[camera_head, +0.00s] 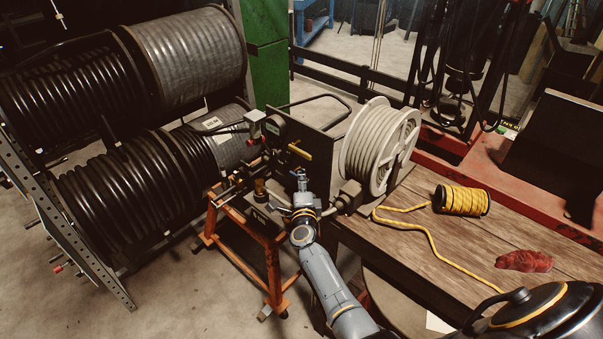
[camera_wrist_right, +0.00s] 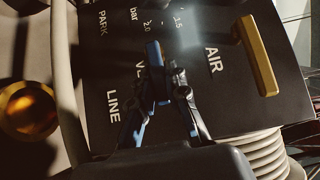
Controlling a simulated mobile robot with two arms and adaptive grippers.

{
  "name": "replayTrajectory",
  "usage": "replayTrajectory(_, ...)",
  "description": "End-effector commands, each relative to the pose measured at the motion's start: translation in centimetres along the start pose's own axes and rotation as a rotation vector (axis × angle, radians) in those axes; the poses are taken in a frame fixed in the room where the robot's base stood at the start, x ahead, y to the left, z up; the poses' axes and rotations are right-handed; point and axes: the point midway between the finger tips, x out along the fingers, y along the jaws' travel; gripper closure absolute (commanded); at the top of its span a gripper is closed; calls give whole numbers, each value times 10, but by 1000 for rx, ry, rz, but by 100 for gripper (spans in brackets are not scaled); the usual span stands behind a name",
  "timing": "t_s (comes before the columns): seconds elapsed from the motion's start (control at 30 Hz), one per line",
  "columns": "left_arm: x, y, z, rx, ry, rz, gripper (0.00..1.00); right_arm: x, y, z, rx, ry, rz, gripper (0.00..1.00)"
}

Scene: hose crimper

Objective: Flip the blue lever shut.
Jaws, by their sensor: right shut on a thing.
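The blue lever (camera_wrist_right: 155,60) stands out from the black panel (camera_wrist_right: 105,80) in the right wrist view, among the labels LINE, PARK and AIR. My right gripper (camera_wrist_right: 168,88) is shut on it, with one finger on each side. The fingers hide part of the lever and its label. In the head view my right gripper (camera_head: 301,188) is at the front of the crimper panel, and the lever is too small there to tell its angle. My left gripper is not in view.
A yellow handle (camera_wrist_right: 258,58) sits right of the lever, and a brass knob (camera_wrist_right: 27,110) to the left. A white hose reel (camera_head: 378,150) stands close by on the wooden bench (camera_head: 465,238), with yellow rope (camera_head: 462,200) and a red rag (camera_head: 524,261). Large hose drums (camera_head: 130,185) stand left.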

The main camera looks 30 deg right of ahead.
Motion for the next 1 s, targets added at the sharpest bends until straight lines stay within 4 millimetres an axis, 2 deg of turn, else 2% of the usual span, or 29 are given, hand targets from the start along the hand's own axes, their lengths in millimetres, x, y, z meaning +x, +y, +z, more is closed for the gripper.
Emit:
replayTrajectory(0.3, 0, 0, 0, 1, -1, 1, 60, 0, 0, 0, -5, 0, 0, 100)
replayTrajectory(0.33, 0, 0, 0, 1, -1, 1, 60, 0, 0, 0, -5, 0, 0, 82)
replayTrajectory(0.43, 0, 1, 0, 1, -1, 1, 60, 0, 0, 0, -5, 0, 0, 62)
replayTrajectory(0.77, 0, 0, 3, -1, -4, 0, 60, -2, 0, 0, -3, -1, 1, 62)
replayTrajectory(0.87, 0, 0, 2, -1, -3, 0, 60, -10, 1, 1, -2, -2, 2, 62)
replayTrajectory(1.0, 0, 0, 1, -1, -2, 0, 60, -31, 2, 0, -2, 0, 3, 62)
